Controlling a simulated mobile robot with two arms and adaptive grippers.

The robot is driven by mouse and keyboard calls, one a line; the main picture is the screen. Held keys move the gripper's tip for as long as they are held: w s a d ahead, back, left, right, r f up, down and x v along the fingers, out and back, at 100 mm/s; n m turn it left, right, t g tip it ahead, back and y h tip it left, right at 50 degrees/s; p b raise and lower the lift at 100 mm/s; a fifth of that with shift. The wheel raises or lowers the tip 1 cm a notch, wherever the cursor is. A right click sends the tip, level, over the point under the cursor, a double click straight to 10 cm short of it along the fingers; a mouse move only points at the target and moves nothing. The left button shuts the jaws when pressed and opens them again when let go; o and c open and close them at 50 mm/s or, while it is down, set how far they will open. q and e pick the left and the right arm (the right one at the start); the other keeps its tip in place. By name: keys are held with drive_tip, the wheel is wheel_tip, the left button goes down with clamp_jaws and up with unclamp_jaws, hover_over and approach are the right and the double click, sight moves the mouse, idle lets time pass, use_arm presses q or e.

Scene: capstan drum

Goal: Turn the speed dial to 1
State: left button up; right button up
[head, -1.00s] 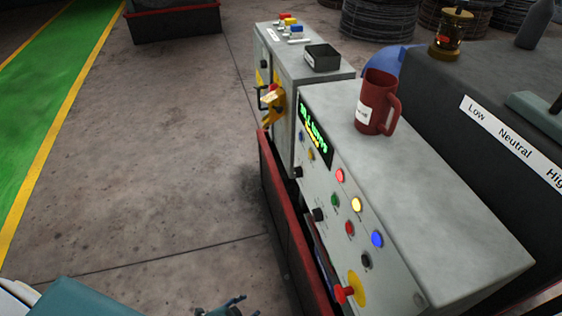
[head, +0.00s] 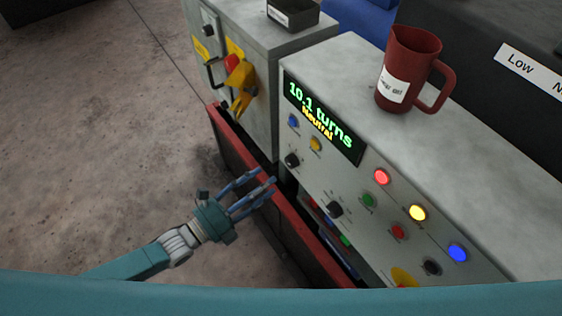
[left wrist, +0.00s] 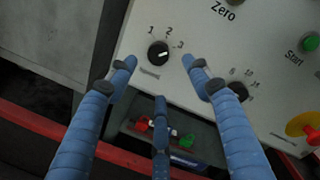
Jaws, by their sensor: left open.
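The black dial marked 1, 2, 3 (left wrist: 158,53) sits on the pale control panel in the left wrist view. Its white mark points to the upper right, roughly toward the 3. The small label beneath it is not readable. In the head view this dial (head: 292,160) is below the blue and yellow buttons. My left gripper (head: 265,184) is open and empty, its fingers pointing at the panel, just left of the dial. In the left wrist view my left gripper (left wrist: 160,76) has its fingers spread below and either side of the dial, apparently not touching it. My right gripper is out of view.
A second dial (left wrist: 238,90) with numbers 6, 10 and 14 is right of the first. The display (head: 322,118) reads "10.1 turns Neutral". A red mug (head: 405,70) stands on top of the panel. A red rail (head: 240,158) runs below, and a yellow switch handle (head: 241,76) is on the cabinet.

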sight(289, 165)
use_arm(q)
drive_tip(key=x, duration=0.7)
drive_tip(key=shift+w+d+p, duration=0.15)
drive_tip(key=shift+w+p, duration=0.05)
drive_tip(key=shift+p, duration=0.15)
drive_tip(key=shift+w+d, duration=0.3)
drive_tip(key=shift+d, duration=0.1)
drive_tip(key=c, duration=1.1)
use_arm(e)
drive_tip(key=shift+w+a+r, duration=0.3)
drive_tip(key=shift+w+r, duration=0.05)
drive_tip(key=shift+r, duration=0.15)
